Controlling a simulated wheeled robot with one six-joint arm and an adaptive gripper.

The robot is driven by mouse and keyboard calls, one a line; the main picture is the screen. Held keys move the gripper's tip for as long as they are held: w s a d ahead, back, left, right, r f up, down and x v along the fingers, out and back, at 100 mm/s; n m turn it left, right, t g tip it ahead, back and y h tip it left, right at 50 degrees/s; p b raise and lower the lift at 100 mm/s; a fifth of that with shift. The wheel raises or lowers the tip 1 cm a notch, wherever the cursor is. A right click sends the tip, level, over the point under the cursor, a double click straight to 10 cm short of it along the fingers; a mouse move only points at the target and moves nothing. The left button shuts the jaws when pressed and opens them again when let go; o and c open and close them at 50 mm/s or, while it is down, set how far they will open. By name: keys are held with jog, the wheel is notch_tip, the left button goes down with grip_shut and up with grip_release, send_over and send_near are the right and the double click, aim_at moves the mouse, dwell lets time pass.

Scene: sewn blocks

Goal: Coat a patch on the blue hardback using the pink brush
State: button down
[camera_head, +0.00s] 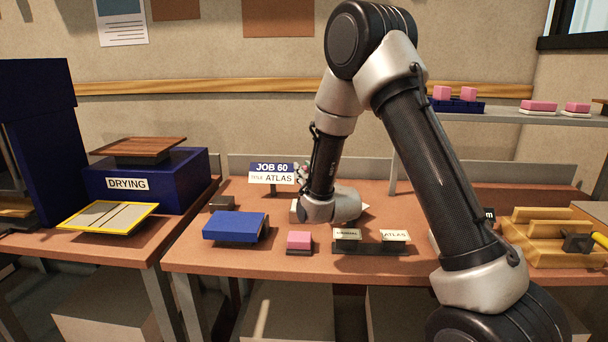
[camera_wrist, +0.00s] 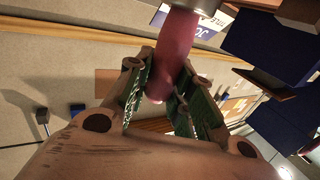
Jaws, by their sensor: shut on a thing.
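The blue hardback (camera_head: 234,226) lies flat on the front left of the bench, its blue cover facing up and clear. My gripper (camera_wrist: 162,92) is shut on the pink brush (camera_wrist: 176,48); its green-lined fingers pinch the handle on both sides. A metal collar shows at the top edge of the wrist view; the bristles are out of frame. In the head view my gripper is mostly hidden by my own wrist, near the job sign, behind and right of the hardback. The brush cannot be made out there.
The JOB 60 sign (camera_head: 272,173) stands behind the hardback. A pink block (camera_head: 299,240) and a dark card holder (camera_head: 370,248) with title cards are to its right. A small dark block (camera_head: 222,203) sits behind it. A blue DRYING box (camera_head: 184,184) stands on the left table.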

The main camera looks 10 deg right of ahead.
jog(key=shift+r, duration=3.2)
